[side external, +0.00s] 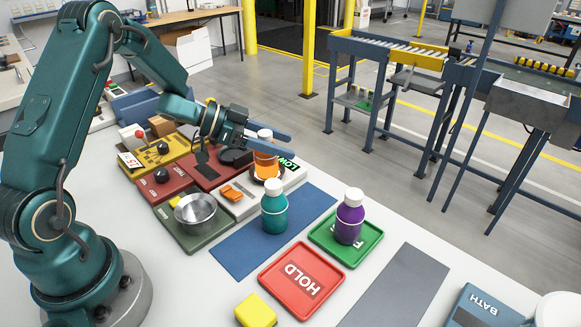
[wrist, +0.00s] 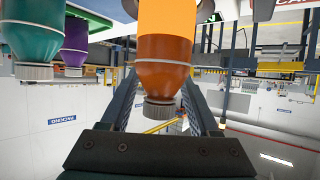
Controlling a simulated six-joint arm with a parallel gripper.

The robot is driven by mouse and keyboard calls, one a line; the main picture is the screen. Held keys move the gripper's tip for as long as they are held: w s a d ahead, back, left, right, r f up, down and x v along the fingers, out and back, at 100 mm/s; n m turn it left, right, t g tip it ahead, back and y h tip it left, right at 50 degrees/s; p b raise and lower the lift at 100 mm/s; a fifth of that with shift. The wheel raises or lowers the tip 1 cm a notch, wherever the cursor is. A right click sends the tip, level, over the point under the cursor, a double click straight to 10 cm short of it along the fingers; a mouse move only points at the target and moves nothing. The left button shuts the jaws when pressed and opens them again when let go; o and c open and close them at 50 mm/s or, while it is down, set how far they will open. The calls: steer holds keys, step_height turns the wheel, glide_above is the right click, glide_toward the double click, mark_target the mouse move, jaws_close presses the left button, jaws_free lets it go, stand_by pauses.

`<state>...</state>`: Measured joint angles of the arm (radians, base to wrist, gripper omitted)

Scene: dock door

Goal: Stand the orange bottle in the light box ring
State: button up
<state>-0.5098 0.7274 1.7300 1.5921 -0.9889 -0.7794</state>
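My gripper (side external: 281,146) reaches in from the left, with one finger on each side of the bottle's upper body. In the wrist view the orange bottle (wrist: 163,50) appears inverted, between my gripper's fingers (wrist: 161,90), which look closed against it. The bottle's far side is hidden.
A teal bottle (side external: 274,212) stands on a blue mat (side external: 233,246). A purple bottle (side external: 348,221) stands on a green tray (side external: 366,251). A red HOLD tray (side external: 278,277) is empty.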

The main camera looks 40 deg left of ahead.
steer(key=shift+r, duration=0.1)
steer(key=shift+r, duration=0.25)
steer(key=v, duration=1.1)
steer(key=w+a+r+n+t+y, duration=0.2)
steer(key=w+r+n+t+y, duration=0.25)
steer(key=r+y, duration=0.65)
steer(key=s+d+f+n+g+h, duration=0.1)
steer(key=s+d+f+g, duration=0.3)
steer(key=s+d, duration=0.3)
steer(key=s+d+f+n+g+h, duration=0.2)
steer(key=s+d+f+g, duration=0.2)
steer(key=s, duration=0.9)
steer(key=d+g, duration=0.1)
steer(key=d, duration=0.1)
steer(key=shift+d+f, duration=0.15)
steer(key=shift+d, duration=0.25)
